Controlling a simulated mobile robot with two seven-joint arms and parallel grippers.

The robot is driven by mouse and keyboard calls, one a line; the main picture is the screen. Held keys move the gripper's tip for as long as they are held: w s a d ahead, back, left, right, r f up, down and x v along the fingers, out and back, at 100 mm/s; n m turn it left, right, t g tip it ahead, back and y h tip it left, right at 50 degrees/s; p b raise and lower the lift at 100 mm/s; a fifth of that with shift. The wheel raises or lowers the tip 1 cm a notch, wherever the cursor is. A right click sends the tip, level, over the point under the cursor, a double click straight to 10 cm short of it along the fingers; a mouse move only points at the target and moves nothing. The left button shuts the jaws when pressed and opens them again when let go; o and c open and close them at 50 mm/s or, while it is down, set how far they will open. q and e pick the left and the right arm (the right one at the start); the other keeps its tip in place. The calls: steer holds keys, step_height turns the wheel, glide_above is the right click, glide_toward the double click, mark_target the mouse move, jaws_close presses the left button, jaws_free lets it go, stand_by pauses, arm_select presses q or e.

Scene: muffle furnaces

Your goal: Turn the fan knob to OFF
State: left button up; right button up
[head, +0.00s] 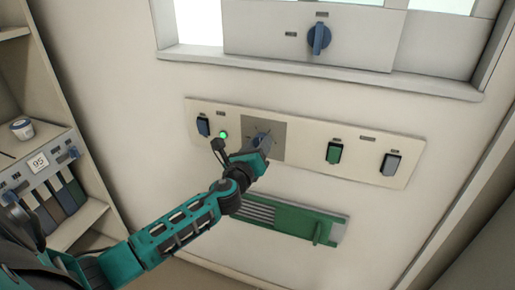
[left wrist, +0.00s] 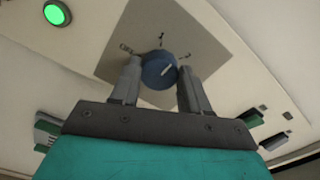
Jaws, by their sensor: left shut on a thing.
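The knob (left wrist: 158,70) is blue and round with a white pointer line, and it sits on a grey square plate (left wrist: 190,42) with small marks around it. The left wrist view shows my left gripper (left wrist: 159,82) with one finger on each side of the knob, shut on it. The white line points up and to the right in that view. In the head view my left gripper (head: 262,148) reaches the grey plate (head: 277,133) on the cream wall panel and hides most of the knob. My right gripper is not in view.
A green switch (head: 334,153) and a grey switch (head: 390,164) are to the right. Another blue knob (head: 319,38) is above. A green vent panel (head: 290,220) is below.

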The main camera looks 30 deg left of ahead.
arm_select(q)
steer(key=n+b, duration=0.1)
steer(key=n, duration=0.4)
steer(key=shift+f+n, duration=0.1)
steer(key=shift+n, duration=0.3)
steer(key=n, duration=0.4)
steer(key=shift+a, duration=0.1)
steer(key=n, duration=0.5)
steer(key=n+p, duration=0.1)
steer(key=n, duration=0.3)
steer(key=shift+f+n, duration=0.15)
steer(key=shift+n, duration=0.15)
steer(key=o, duration=1.1)
steer(key=shift+c, duration=0.2)
steer(key=shift+s, duration=0.15)
steer(key=v, duration=1.2)
steer(key=shift+s, duration=0.35)
